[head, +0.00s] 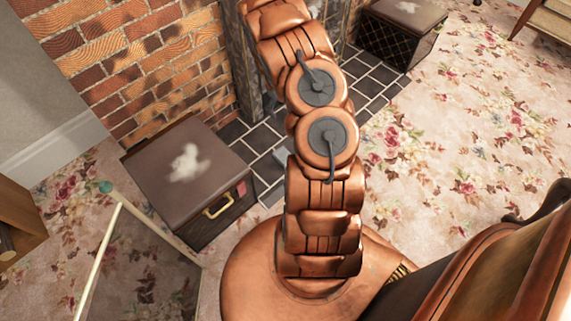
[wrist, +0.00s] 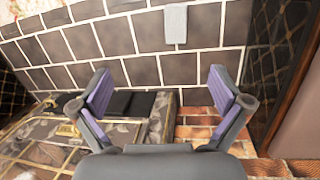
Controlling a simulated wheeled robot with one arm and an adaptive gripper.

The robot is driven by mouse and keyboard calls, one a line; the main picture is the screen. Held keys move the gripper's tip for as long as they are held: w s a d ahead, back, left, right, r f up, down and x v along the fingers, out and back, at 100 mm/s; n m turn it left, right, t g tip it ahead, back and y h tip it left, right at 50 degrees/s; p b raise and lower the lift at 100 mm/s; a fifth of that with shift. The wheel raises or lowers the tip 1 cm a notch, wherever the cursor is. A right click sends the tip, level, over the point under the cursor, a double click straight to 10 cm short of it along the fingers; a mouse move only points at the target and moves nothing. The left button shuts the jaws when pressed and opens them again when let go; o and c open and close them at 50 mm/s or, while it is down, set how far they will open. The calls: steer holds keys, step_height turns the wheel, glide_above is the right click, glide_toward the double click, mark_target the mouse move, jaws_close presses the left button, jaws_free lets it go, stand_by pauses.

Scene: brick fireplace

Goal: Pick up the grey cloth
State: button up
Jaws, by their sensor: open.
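A small light grey flat rectangle, which looks like the grey cloth (wrist: 175,24), lies on the dark tiles near the top of the wrist view. In the head view a small grey patch, likely the same cloth (head: 281,157), shows on the tiles just left of my arm. My gripper (wrist: 159,88) is open and empty, its two purple-padded fingers spread wide. The cloth lies beyond the fingertips, a little right of their middle, and is not touched. In the head view my gripper is not visible; my arm reaches up past the top edge.
A brown box (head: 155,157) with a whitish patch on top stands left of the tiles; another dark box (head: 397,35) stands at upper right. The brick wall (head: 135,60) rises behind. In the wrist view an ornate panel (wrist: 60,150) lies below left. Flowered carpet (head: 450,130) is open at right.

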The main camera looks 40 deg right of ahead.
steer(key=shift+t+y, duration=0.8)
steer(key=shift+t, duration=0.1)
steer(key=f+b, duration=0.2)
steer(key=f, duration=0.7)
steer(key=d+f+b, duration=0.1)
steer(key=f+b, duration=0.2)
steer(key=f, duration=0.6)
steer(key=w+f+b, duration=0.1)
steer(key=f+b, duration=0.2)
steer(key=f, duration=0.7)
steer(key=shift+d, duration=0.15)
steer(key=shift+f+b, duration=2.45)
steer(key=shift+f, duration=1.6)
steer(key=shift+c, duration=0.4)
steer(key=c, duration=1.1)
steer(key=shift+r, duration=0.1)
steer(key=shift+c, duration=0.2)
